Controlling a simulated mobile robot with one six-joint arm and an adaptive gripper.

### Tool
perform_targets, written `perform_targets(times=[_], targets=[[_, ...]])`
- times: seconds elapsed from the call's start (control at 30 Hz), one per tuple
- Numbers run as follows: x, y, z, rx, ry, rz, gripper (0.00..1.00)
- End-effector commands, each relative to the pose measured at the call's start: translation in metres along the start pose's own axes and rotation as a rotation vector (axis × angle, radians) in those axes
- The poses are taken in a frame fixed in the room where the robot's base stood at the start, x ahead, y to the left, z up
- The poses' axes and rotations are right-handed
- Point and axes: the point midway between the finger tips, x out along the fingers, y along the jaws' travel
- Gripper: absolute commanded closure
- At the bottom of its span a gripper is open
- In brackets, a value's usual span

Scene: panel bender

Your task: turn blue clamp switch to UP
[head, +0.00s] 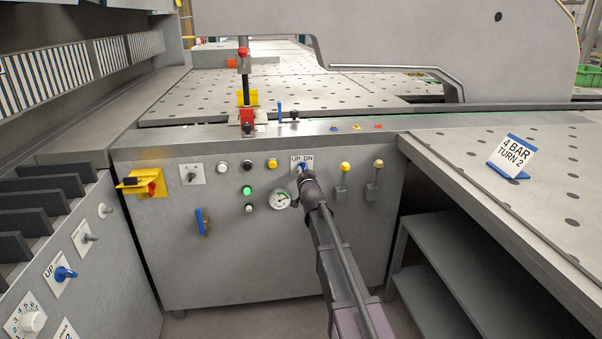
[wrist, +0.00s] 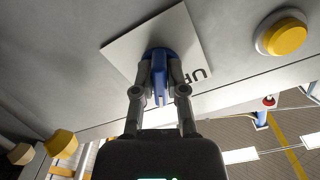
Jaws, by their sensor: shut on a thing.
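The blue switch (head: 302,168) sits on a white plate marked UP and DN on the front panel, partly hidden by my gripper (head: 306,178) in the head view. In the wrist view the blue switch (wrist: 158,72) stands out from its white plate (wrist: 118,45), with the letters UP at right. My gripper (wrist: 160,82) has one finger on each side of the knob and is shut on it. The head view is too small to tell which way the knob points.
Another blue switch (head: 65,273) marked UP is on the left side panel. A yellow button (head: 272,163), a gauge (head: 280,199) and a yellow-topped lever (head: 345,167) flank the gripped switch. The perforated table (head: 470,170) juts out at right. Floor before the panel is free.

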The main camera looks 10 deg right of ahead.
Motion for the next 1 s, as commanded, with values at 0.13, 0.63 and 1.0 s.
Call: perform_targets(times=[0.13, 0.63, 1.0], targets=[[0.0010, -0.0003, -0.0002, -0.082, 0.002, -0.001, 1.00], [0.0014, 0.0015, -0.0011, -0.521, 0.005, 0.001, 1.00], [0.0017, 0.0022, -0.0025, -0.829, 0.007, -0.005, 1.00]])
